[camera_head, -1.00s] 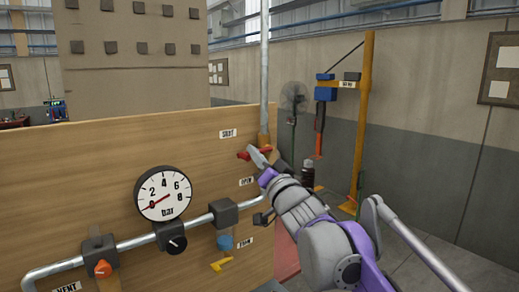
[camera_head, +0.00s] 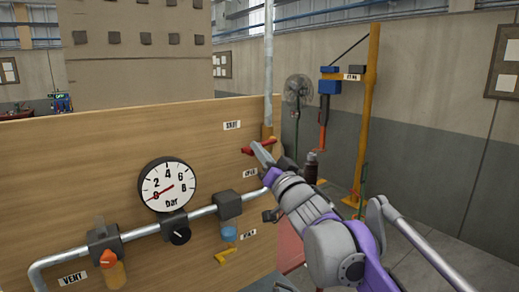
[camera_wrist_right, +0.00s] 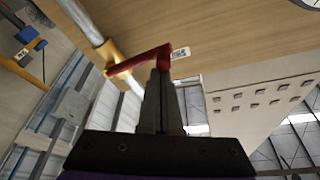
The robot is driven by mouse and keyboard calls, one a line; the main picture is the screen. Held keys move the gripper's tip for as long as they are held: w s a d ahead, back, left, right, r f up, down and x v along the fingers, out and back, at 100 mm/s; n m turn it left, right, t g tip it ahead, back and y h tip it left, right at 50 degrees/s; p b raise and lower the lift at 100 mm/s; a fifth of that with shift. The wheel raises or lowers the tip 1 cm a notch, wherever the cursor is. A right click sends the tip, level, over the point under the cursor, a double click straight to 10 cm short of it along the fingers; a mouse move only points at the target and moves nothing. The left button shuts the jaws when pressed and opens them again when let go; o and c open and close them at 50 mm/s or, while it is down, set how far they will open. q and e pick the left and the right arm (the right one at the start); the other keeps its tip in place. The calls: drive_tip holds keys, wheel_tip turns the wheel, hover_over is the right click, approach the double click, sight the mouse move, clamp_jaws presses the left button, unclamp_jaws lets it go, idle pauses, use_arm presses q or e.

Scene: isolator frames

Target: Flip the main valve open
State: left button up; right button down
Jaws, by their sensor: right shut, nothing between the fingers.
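The main valve's red lever (camera_head: 268,144) is on the right end of the wooden panel, between a SHUT label (camera_head: 232,125) above and an OPEN label (camera_head: 250,173) below. It lies roughly level, tilted slightly. In the right wrist view the red lever (camera_wrist_right: 138,62) runs from a brass-coloured fitting (camera_wrist_right: 120,68) on a grey pipe to a raised end by a label. My right gripper (camera_head: 259,150) is shut and empty, its fingertips at the lever; in the wrist view the fingertips (camera_wrist_right: 160,73) are at its free end. Contact is hard to tell. My left gripper is not in view.
A pressure gauge (camera_head: 167,184) reads about 0 bar. Below it are a black knob (camera_head: 180,236), an orange valve knob (camera_head: 109,257), a blue fitting (camera_head: 229,234) and a yellow lever (camera_head: 225,255).

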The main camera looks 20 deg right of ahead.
drive_tip(key=w+d+f+n+g+y, duration=0.1)
drive_tip(key=d+f+n+g+y, duration=0.1)
drive_tip(key=n, duration=0.8)
drive_tip(key=w+d+f+n+g+y+p, duration=0.1)
drive_tip(key=d+f+n+y, duration=0.4)
drive_tip(key=n, duration=0.5)
drive_tip(key=shift+w+d+f+n+g+y, duration=0.15)
drive_tip(key=shift+w+f+n+g+y, duration=0.25)
drive_tip(key=shift+f+g, duration=0.35)
drive_tip(key=shift+f, duration=0.15)
